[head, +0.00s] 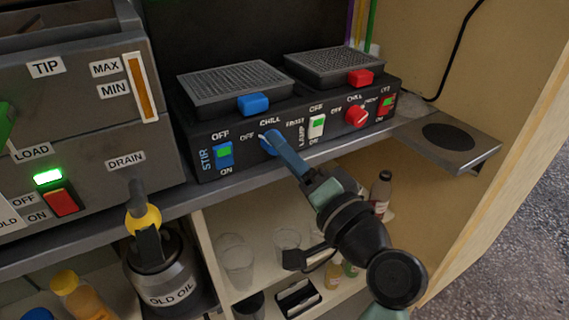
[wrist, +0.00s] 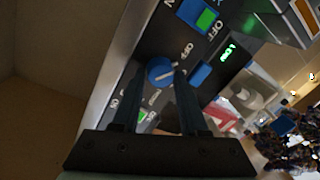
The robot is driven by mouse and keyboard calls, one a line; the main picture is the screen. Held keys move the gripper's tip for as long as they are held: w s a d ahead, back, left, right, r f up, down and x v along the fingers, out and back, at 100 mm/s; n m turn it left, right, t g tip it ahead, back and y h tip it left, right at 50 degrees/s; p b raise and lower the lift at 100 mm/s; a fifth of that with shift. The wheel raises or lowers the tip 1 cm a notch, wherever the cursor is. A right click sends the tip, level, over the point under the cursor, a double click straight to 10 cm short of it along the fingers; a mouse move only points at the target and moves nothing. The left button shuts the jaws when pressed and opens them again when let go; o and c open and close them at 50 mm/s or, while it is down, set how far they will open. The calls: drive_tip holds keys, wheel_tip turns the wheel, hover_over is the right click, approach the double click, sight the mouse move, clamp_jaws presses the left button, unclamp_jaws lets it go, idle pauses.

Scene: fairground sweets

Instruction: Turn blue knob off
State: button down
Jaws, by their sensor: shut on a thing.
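The blue knob (head: 266,147) sits on the front of the black control panel (head: 205,170), with OFF to its left, CHILL above and FROST to its right. My gripper (head: 275,142) reaches in from the lower right and its fingers cover part of the knob. In the wrist view the knob (wrist: 160,72) lies between the two fingertips of my gripper (wrist: 163,80), which is shut on it. A pale mark shows at the knob's upper left in the head view, but its exact setting is hard to read.
A STIR switch (head: 224,155) is left of the knob and a LAMP switch (head: 317,126) right of it. A red knob (head: 356,116) is farther right. A blue tab (head: 253,104) juts out just above. Glasses and bottles stand on the shelf below.

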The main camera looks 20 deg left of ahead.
drive_tip(key=shift+n+b, duration=0.35)
drive_tip(key=shift+n, duration=0.55)
drive_tip(key=shift+c, duration=2.2)
unclamp_jaws()
drive_tip(key=shift+d, duration=0.1)
drive_tip(key=p+v, duration=0.1)
drive_tip(key=v, duration=1.2)
drive_tip(key=shift+p, duration=0.4)
drive_tip(key=shift+r, duration=0.1)
